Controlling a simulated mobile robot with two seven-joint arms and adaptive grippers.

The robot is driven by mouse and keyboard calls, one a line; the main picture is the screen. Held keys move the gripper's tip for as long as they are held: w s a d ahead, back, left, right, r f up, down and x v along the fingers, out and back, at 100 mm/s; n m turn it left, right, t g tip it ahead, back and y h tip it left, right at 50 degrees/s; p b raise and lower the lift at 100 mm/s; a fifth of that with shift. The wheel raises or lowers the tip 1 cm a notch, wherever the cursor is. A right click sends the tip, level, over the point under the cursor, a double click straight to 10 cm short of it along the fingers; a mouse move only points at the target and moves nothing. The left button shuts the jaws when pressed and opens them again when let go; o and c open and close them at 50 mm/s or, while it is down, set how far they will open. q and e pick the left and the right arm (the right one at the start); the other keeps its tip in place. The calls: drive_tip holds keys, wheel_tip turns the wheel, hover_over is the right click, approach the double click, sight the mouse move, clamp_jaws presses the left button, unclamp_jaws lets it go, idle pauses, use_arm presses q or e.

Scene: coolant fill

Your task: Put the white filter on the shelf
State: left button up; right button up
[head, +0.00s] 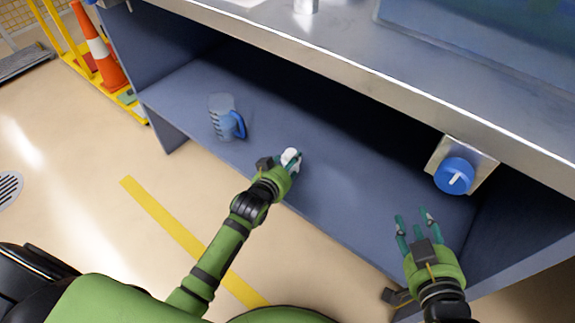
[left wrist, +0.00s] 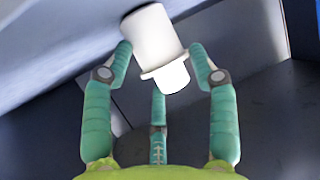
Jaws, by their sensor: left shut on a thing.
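The white filter (head: 291,155) is a small flanged cylinder. My left gripper (head: 289,166) is shut on it, over the front part of the blue-grey shelf (head: 335,195) under the bench. In the left wrist view the filter (left wrist: 153,35) sits between the fingers, tilted, with its flange toward the palm. I cannot tell whether the filter touches the shelf. My right gripper (head: 415,222) is open and empty, near the shelf's right front edge.
A clear jug with a blue handle (head: 224,118) stands on the shelf to the left. A blue knob (head: 454,176) on a metal plate sticks out at the right. The steel bench top (head: 330,55) overhangs the shelf. The shelf's middle looks clear; its back is dark.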

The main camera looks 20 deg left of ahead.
use_arm(q)
drive_tip(key=shift+f, duration=0.1)
use_arm(e)
drive_tip(key=shift+w+a+r, duration=0.1)
drive_tip(key=shift+r, duration=0.1)
use_arm(q)
drive_tip(key=o, duration=1.2)
use_arm(e)
drive_tip(key=shift+r, duration=0.1)
